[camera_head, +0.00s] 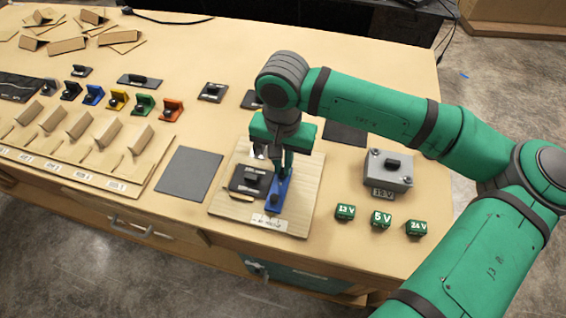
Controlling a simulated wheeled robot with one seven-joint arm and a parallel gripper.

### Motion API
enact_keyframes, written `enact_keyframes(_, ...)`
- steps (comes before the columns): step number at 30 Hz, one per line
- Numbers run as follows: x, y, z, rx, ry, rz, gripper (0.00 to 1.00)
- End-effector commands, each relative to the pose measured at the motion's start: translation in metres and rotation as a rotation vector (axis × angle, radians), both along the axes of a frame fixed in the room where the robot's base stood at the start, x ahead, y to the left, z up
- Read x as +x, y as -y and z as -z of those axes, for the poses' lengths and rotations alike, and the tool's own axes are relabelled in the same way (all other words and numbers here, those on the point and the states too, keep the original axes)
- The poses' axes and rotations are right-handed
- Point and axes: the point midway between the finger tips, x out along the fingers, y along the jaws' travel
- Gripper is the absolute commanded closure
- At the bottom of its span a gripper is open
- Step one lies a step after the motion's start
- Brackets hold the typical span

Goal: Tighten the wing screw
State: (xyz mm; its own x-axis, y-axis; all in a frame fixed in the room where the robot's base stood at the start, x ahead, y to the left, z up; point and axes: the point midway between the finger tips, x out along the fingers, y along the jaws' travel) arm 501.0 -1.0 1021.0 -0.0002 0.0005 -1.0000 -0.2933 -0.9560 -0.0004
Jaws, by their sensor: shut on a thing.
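My gripper (284,176) points down over the light wooden board (302,205) near the table's front. It is shut at the upper end of a blue piece (281,190), which has a small dark knob at its near end. The blue piece rests on or just above the board; I cannot tell which. A black block (247,180) with a raised dark handle lies on the board, just left of the blue piece. I cannot make out the wing screw for certain; the fingers may hide it.
A grey box (388,172) labelled in volts and green voltage blocks (381,219) stand to the right. A dark mat (189,174) lies left of the board. A row of coloured brackets (118,101) and a cardboard rack (88,150) fill the left.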

Motion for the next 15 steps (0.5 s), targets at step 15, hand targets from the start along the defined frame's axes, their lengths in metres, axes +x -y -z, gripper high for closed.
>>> enact_keyframes(15, 0.0005, 0.0008, -0.0007, -0.002, 0.001, 0.386, 1.00)
